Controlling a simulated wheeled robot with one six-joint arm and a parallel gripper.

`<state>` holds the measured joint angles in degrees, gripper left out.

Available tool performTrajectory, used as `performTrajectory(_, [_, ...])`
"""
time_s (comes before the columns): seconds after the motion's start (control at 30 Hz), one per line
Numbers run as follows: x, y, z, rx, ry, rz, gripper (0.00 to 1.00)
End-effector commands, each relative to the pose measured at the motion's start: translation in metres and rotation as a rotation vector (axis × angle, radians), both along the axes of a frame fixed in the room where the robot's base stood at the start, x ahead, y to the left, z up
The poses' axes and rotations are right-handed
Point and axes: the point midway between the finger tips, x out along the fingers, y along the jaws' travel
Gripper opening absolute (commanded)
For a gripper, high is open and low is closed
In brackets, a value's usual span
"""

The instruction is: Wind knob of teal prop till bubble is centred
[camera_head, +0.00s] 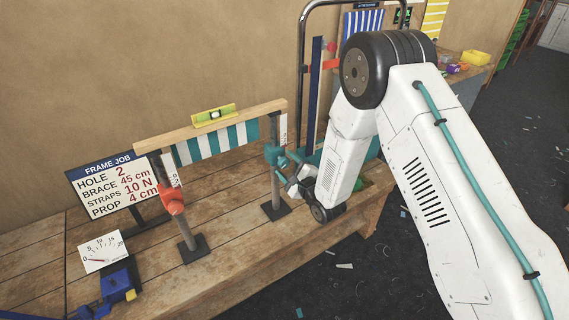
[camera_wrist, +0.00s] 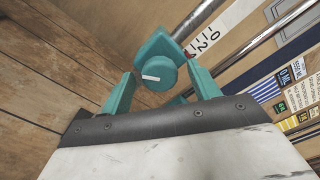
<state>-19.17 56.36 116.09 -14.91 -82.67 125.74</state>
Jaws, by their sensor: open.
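The teal prop's collar (camera_head: 272,154) sits on the right-hand post under a wooden beam (camera_head: 215,127). In the wrist view its round teal knob (camera_wrist: 157,73) with a white pointer mark faces me. My gripper (camera_head: 290,182) is at this prop; in the wrist view its two teal fingers (camera_wrist: 161,76) stand apart on either side of the knob, with visible gaps. The yellow-green spirit level (camera_head: 213,115) lies on the beam, which rises to the right. The bubble is too small to read.
An orange prop (camera_head: 172,199) holds the beam's left end. A job sign (camera_head: 115,184), a dial card (camera_head: 104,252) and a blue tool (camera_head: 119,287) stand at the left of the wooden bench (camera_head: 230,252). A striped cloth (camera_head: 216,143) hangs under the beam.

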Motion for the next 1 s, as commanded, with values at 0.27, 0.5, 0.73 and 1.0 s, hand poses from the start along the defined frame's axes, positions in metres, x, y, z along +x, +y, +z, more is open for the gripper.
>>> performTrajectory(0.27, [-0.038,-0.027,-0.001,0.0,0.003,-0.002,0.61])
performTrajectory(0.5, [-0.049,-0.034,0.0,0.001,0.0,-0.001,0.61])
performTrajectory(0.73, [-0.049,-0.034,0.0,0.001,0.001,-0.001,0.61])
performTrajectory(1.0, [-0.049,-0.034,-0.003,-0.052,-0.017,-0.001,0.61])
